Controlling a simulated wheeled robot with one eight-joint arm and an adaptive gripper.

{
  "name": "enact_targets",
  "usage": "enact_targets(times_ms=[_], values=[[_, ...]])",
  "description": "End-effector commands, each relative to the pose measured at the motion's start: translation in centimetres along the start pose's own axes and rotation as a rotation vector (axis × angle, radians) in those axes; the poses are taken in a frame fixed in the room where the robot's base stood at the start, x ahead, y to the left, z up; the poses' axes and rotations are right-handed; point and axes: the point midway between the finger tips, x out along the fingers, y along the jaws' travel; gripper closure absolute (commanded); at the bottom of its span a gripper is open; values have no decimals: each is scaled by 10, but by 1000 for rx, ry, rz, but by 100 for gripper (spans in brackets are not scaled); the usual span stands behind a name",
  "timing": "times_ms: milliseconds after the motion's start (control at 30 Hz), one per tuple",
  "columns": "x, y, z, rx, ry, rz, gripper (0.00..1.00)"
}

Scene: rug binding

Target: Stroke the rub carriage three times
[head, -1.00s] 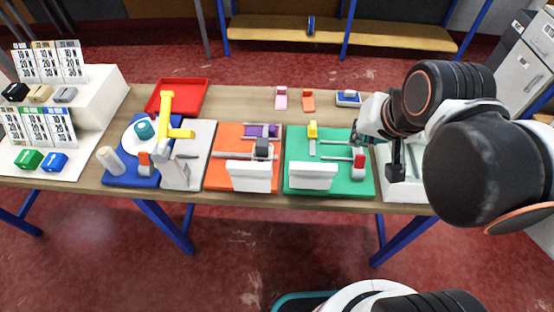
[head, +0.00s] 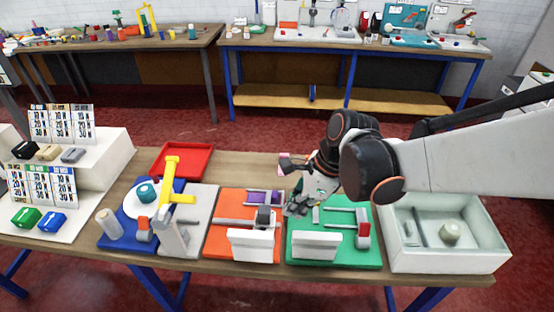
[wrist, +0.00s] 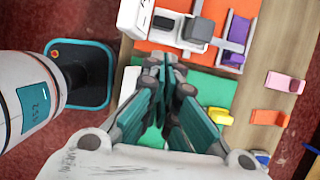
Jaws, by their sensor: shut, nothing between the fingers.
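My gripper (head: 296,208) is shut and empty over the left part of the green board (head: 366,255). In the wrist view the closed fingertips (wrist: 166,72) are near the orange board's side. On the orange board (head: 214,246), a dark grey block (head: 264,217) sits on a rail behind a white block (head: 253,245); the grey block also shows in the wrist view (wrist: 197,29). I cannot tell which is the rub carriage.
A pale open bin (head: 455,262) with a round object stands at the right. A blue board with a yellow post (head: 167,185) and a red tray (head: 183,160) are left. Purple (wrist: 236,38), pink (wrist: 285,82) and orange (wrist: 269,117) pieces lie near my gripper.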

Motion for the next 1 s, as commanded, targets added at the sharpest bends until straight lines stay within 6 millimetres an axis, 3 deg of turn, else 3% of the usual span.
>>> enact_targets(times_ms=[167,600,800,1000], values=[[15,0,0,17,-2,7,100],[87,0,0,14,-2,6,100],[100,0,0,15,-2,5,100],[102,0,1,15,-2,5,100]])
